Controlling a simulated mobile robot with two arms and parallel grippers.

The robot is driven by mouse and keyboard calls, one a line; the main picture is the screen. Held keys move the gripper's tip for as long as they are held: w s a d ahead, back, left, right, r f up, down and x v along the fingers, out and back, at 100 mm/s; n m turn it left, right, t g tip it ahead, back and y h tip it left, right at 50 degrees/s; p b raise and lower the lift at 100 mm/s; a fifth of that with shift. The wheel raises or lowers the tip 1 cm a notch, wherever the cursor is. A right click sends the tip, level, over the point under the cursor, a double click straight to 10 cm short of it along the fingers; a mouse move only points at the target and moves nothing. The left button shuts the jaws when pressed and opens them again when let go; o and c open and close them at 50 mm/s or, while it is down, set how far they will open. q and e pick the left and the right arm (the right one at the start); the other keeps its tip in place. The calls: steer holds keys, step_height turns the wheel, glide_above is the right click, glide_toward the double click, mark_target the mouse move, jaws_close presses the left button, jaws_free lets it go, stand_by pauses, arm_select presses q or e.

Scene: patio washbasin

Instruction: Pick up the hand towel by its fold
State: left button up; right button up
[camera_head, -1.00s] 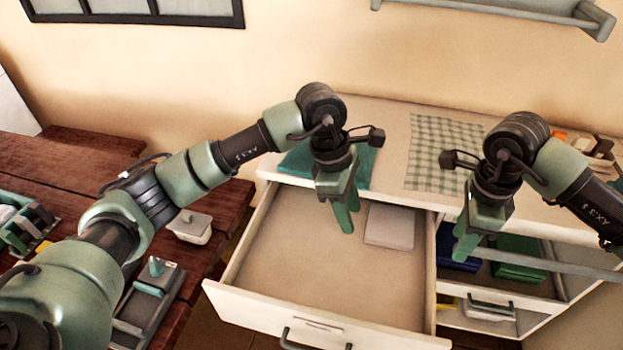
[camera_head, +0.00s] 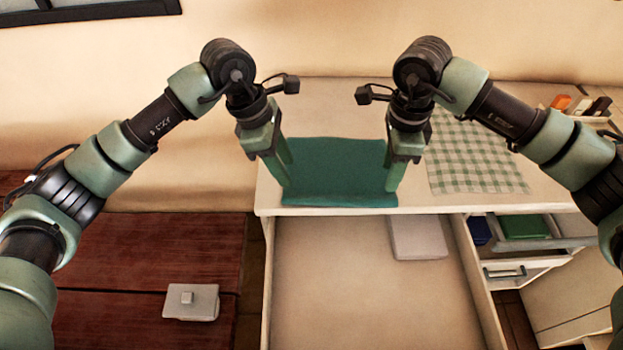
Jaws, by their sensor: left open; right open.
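The hand towel (camera_head: 335,172) is a teal folded cloth lying flat on the white counter, with its thicker rolled-looking edge toward the counter's front. My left gripper (camera_head: 284,178) is open at the towel's left side, its fingers pointing down. My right gripper (camera_head: 394,180) is open at the towel's right side, its fingers pointing down. The fingers overlap the towel's side edges in the picture. I cannot tell whether they touch it. Nothing is held.
An open drawer (camera_head: 345,290) sticks out below the counter (camera_head: 325,122), with a grey folded cloth (camera_head: 418,237) inside. A checked cloth (camera_head: 470,155) lies to the right. A wooden table (camera_head: 150,255) with a small lidded box (camera_head: 191,301) stands at left.

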arm_select(q)
steer(key=f, duration=0.1)
steer(key=s+d+f, duration=0.1)
steer(key=f, duration=0.1)
steer(key=shift+s+d+f, duration=0.2)
steer(key=shift+d+f, duration=0.1)
steer(key=shift+f, duration=0.05)
steer(key=f, duration=0.3)
steer(key=shift+w+a+f, duration=0.3)
steer(key=shift+w+a, duration=0.05)
steer(key=shift+a, duration=0.05)
arm_select(e)
steer(key=f, duration=0.7)
steer(key=shift+s+d+f, duration=0.25)
steer(key=shift+s+d, duration=0.1)
steer(key=shift+d, duration=0.05)
arm_select(q)
steer(key=shift+s+d, duration=0.15)
arm_select(e)
steer(key=shift+s+d, duration=0.1)
steer(key=shift+d, duration=0.05)
